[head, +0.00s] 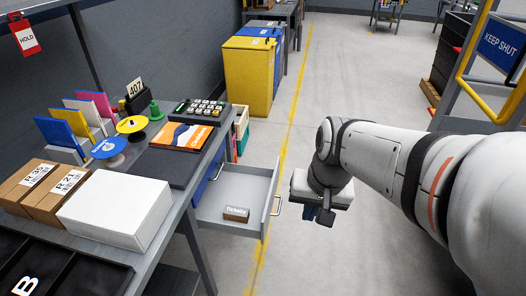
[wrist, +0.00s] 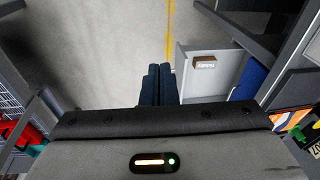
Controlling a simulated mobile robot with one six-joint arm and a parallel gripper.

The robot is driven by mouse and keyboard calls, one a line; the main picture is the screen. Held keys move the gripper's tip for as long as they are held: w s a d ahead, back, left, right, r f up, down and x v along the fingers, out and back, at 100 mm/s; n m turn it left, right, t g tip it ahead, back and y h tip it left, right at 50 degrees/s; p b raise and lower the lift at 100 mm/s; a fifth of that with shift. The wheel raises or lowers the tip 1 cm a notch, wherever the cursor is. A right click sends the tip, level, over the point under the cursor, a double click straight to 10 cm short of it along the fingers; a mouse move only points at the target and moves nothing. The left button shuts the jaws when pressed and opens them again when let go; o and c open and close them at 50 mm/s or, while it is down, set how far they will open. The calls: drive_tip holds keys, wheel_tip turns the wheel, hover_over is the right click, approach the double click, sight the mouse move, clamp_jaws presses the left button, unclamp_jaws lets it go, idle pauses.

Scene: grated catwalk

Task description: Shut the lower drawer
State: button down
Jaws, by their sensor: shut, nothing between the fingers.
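The lower drawer (head: 266,207) is pulled out from under the desk in the head view, with a metal handle (head: 277,206) on its front. A small brown box labelled "Tickets" (head: 236,214) lies inside it. The open drawer also shows in the wrist view (wrist: 226,75). A blue drawer front (head: 209,175) above it sits in line with the desk. My gripper (wrist: 157,70) has its dark fingers together and empty. It is outside the drawer, to the right of the drawer front in the head view, apart from the handle. The fingertips are mostly hidden there.
A yellow cabinet (head: 249,75) stands behind. A yellow gate (head: 478,75) is at right. The floor around the drawer front is clear.

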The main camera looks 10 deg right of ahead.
drive_tip(key=w+d+f+m+y+b, duration=0.2)
drive_tip(key=w+f+m+y+b, duration=0.15)
drive_tip(key=w+f+m, duration=0.35)
drive_tip(key=w+d+f+m+t+y+b, duration=0.1)
drive_tip(key=w+d+f+m+y+b, duration=0.2)
drive_tip(key=w+f+m, duration=0.45)
drive_tip(key=w+d+f+m+y+b, duration=0.1)
drive_tip(key=w+d+f+m+b, duration=0.1)
drive_tip(key=w+f+m+b, duration=0.5)
drive_tip(key=w+a+f+n, duration=0.2)
drive_tip(key=a+f, duration=0.6)
drive_tip(key=a, duration=0.2)
drive_tip(key=shift+a+f+p, duration=0.2)
drive_tip(key=shift+f+p, duration=0.1)
drive_tip(key=shift+f, duration=0.1)
drive_tip(key=shift+n, duration=0.25)
